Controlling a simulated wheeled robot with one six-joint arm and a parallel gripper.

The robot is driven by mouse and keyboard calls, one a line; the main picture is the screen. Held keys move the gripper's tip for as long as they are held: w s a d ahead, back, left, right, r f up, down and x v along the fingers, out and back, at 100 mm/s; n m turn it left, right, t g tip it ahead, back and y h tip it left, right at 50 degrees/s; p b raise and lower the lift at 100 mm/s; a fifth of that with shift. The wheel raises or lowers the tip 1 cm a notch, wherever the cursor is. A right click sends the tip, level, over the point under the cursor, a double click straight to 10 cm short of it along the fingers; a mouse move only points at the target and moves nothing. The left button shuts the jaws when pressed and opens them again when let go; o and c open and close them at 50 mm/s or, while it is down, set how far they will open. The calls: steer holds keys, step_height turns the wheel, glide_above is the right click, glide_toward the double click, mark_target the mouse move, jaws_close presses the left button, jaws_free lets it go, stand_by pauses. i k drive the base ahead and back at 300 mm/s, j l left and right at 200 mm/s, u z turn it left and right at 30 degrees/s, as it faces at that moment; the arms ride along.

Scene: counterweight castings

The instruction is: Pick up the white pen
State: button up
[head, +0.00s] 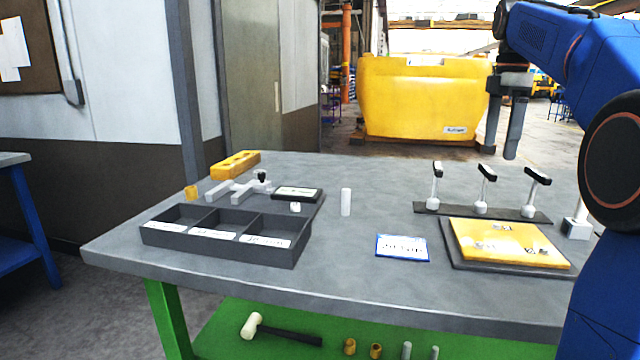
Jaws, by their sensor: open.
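A plain white upright cylinder (346,202) stands on the grey table near its middle. It is the most pen-like white thing on the tabletop, but I cannot make out a tip or cap. My gripper (501,153) is at the upper right, pointing down, open and empty. It is well above the table, to the right of the white cylinder and apart from it.
A dark three-compartment tray (222,248) stands left of the cylinder, with a dark plate (298,194) behind it. A blue-edged card (402,248) lies to the right. Toggle clamps (482,190) and a yellow plate (508,243) fill the right side. The table around the cylinder is clear.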

mark_target(581, 213)
steer(key=k, duration=0.9)
